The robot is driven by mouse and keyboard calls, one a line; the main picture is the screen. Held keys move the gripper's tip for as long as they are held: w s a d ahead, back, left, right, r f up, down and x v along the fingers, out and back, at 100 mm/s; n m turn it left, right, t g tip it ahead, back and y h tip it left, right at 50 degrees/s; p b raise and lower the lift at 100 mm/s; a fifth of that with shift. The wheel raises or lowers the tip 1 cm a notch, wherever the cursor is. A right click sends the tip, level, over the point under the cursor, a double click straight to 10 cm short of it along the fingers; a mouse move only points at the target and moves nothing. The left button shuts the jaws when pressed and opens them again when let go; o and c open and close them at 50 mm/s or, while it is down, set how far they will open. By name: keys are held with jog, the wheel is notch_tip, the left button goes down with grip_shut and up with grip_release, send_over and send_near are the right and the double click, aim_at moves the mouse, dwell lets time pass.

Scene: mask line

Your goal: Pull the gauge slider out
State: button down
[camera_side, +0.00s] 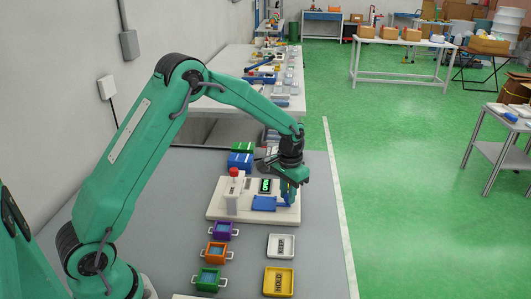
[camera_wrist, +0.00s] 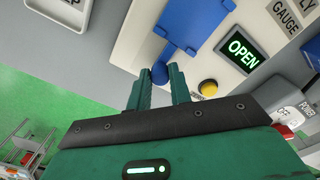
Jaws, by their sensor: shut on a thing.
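The gauge slider (camera_wrist: 190,22) is a flat blue plate on a cream base board (camera_wrist: 127,45), with a round blue knob (camera_wrist: 159,73) at its near end. In the side view the blue slider (camera_side: 265,203) lies near the front edge of the board. My gripper (camera_wrist: 160,78) is shut on the knob, one finger on each side of it. In the side view my gripper (camera_side: 287,195) points down at the slider's right end; its fingertips are hard to make out there. A display (camera_wrist: 241,52) beside the slider reads OPEN in green.
A yellow button (camera_wrist: 207,87) sits close to my right finger. A red-topped post (camera_side: 234,173) stands on the board's left. KEEP (camera_side: 281,245) and HOLD (camera_side: 278,281) trays and purple (camera_side: 222,231), orange (camera_side: 217,253) and green (camera_side: 208,279) bins lie in front.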

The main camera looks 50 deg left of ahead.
jog(key=shift+w+d+r, duration=0.15)
jog(key=shift+w+d, duration=0.85)
jog(key=shift+w, duration=0.05)
jog(key=c, duration=1.3)
grip_release()
jog(key=shift+r, duration=0.1)
notch_tip(320, 180, up, 8)
jog(key=shift+f, duration=0.25)
